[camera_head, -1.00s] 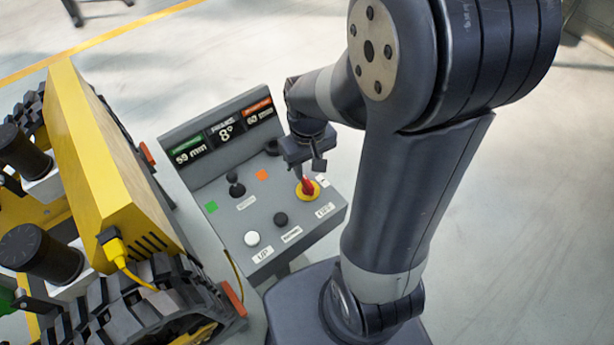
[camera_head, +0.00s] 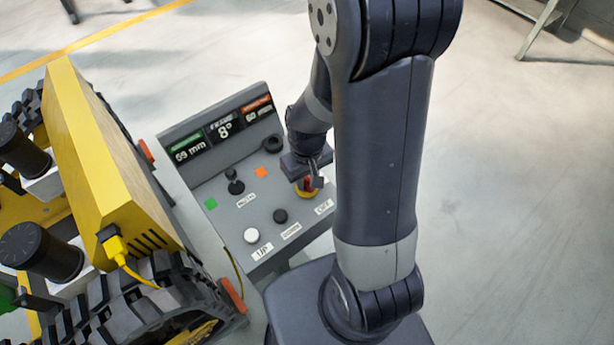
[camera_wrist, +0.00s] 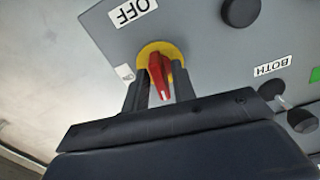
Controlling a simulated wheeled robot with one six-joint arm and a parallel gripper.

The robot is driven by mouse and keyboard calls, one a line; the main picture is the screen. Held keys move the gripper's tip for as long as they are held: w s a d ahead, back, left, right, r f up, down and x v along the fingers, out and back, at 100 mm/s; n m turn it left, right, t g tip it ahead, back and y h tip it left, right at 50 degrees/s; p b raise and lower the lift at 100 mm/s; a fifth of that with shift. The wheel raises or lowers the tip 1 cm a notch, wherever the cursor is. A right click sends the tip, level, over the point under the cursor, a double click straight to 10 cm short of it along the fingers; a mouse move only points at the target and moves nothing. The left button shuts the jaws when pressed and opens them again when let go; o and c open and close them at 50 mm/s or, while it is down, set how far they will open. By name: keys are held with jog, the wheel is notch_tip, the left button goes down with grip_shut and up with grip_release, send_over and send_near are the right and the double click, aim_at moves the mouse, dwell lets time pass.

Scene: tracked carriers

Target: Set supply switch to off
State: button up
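The supply switch is a red handle (camera_head: 307,183) on a round yellow base (camera_head: 308,193), at the right of the grey control panel (camera_head: 222,177). A white OFF label (camera_head: 324,207) lies beside it. My gripper (camera_head: 311,181) is down at the switch. In the wrist view the red handle (camera_wrist: 159,77) stands between my two dark fingers (camera_wrist: 159,84), one on each side, in front of the yellow base (camera_wrist: 170,50). The fingers look apart with narrow gaps to the handle; contact is not clear. The OFF label (camera_wrist: 133,11) shows upside down there.
A white UP button (camera_head: 251,235), a black DOWN button (camera_head: 280,215) and a black selector (camera_head: 236,186) share the panel. Displays (camera_head: 224,129) line its back. A yellow tracked carrier (camera_head: 110,165) stands close on the left. Floor at right is open.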

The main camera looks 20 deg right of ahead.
aim_at(307, 178)
grip_shut()
jog(key=shift+n+b, duration=0.3)
jog(key=shift+n, duration=0.5)
jog(key=shift+o, duration=1)
grip_release()
jog(key=shift+r, duration=0.1)
notch_tip(307, 178, up, 11)
jog(key=shift+f, duration=0.2)
